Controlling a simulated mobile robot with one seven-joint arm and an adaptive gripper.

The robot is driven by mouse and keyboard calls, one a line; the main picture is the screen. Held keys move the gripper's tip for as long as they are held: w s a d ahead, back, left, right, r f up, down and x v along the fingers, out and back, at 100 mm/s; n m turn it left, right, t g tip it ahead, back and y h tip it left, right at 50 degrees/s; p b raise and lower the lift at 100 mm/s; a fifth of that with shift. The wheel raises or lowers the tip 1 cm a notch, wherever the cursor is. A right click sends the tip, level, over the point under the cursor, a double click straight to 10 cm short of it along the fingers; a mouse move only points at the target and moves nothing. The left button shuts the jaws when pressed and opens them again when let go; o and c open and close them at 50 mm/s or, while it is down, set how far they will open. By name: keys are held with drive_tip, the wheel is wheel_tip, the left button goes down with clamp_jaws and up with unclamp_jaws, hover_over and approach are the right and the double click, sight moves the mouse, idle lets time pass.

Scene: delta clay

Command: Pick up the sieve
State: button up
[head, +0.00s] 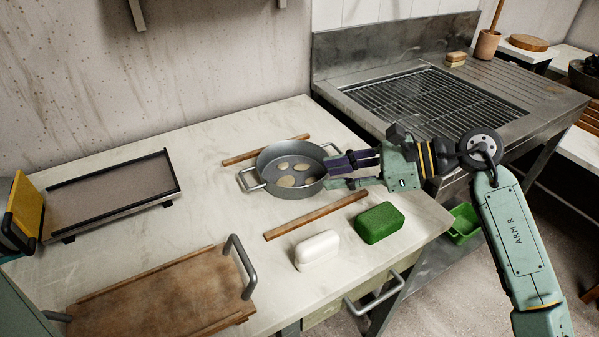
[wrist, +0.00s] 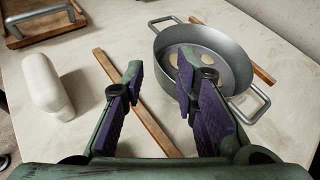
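The round grey metal vessel with two loop handles (head: 283,188) looks like the sieve, though I see no mesh. It stands upright on the counter with several pale round pieces inside. It also shows in the wrist view (wrist: 232,96). My gripper (head: 333,174) is open and empty at the vessel's right side, by its right handle, which the fingers partly hide. In the wrist view my gripper (wrist: 160,68) has its fingers apart, with the right finger overlapping the vessel's near wall. I cannot tell whether it touches.
Wooden strips (head: 315,215) (head: 265,150) lie before and behind the vessel. A white block (head: 317,250) and green sponge (head: 380,223) are in front. A wooden tray (head: 160,295) and black-edged tray (head: 115,190) are left. A metal sink unit (head: 450,100) stands right.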

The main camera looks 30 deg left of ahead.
sight(286, 186)
drive_tip(key=shift+a+f, duration=0.3)
drive_tip(key=shift+f, duration=0.1)
drive_tip(key=p+x, duration=0.1)
drive_tip(key=x, duration=0.2)
drive_tip(key=shift+s+a+r+p, duration=0.1)
drive_tip(key=shift+s+a+p, duration=0.15)
drive_tip(key=shift+a+p, duration=0.15)
drive_tip(key=shift+s+a+f, duration=0.2)
drive_tip(key=shift+a+f, duration=0.1)
drive_tip(key=shift+a, duration=0.2)
drive_tip(key=shift+s+a+p, duration=0.15)
drive_tip(key=shift+a+p, duration=0.2)
drive_tip(key=shift+p, duration=0.2)
drive_tip(key=p+x, duration=0.2)
drive_tip(key=x, duration=0.1)
drive_tip(key=shift+s+a, duration=0.3)
drive_tip(key=shift+a+f, duration=0.3)
drive_tip(key=shift+f, duration=0.05)
clamp_jaws()
